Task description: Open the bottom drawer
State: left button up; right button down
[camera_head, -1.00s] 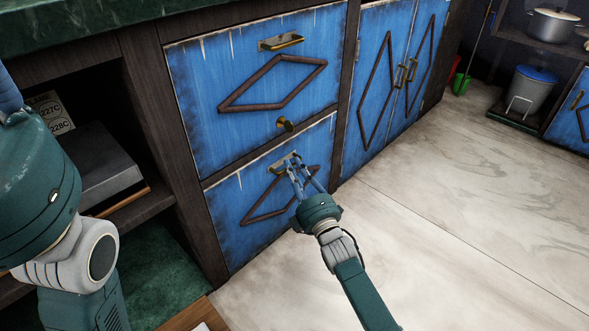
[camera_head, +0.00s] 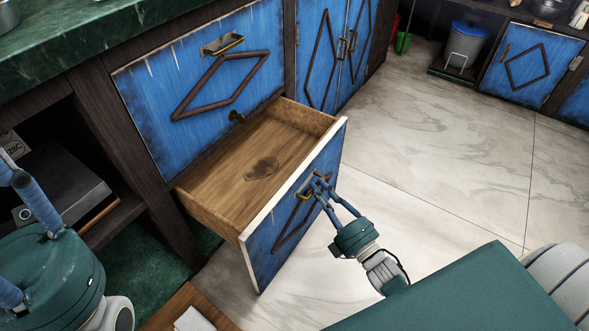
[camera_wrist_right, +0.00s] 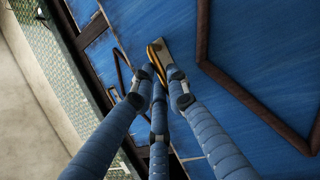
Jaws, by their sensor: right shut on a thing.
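The bottom drawer (camera_head: 262,165) is pulled well out of the cabinet, and its bare wooden inside shows empty. Its blue front (camera_head: 275,243) has a dark diamond trim and a brass handle (camera_head: 306,189) near the top edge. My right gripper (camera_head: 319,186) is shut on this handle, in front of the drawer. In the right wrist view its fingers close at the brass handle (camera_wrist_right: 158,56) against the blue panel. My left gripper (camera_head: 25,200) is at the lower left, away from the drawer. Its fingertips are not clearly visible.
The upper blue door (camera_head: 200,90) is closed, with a brass handle and a knob. Blue double doors (camera_head: 335,45) stand beyond it, closed. The marble floor (camera_head: 430,170) to the right is clear. A green countertop (camera_head: 90,50) runs above the cabinet.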

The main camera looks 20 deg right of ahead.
jog(key=s+d, duration=0.2)
jog(key=s, duration=0.1)
jog(key=s+d+p, duration=0.1)
jog(key=s, duration=0.1)
jog(key=c, duration=1.7)
grip_release()
jog(key=v, duration=1.2)
jog(key=shift+f, duration=0.1)
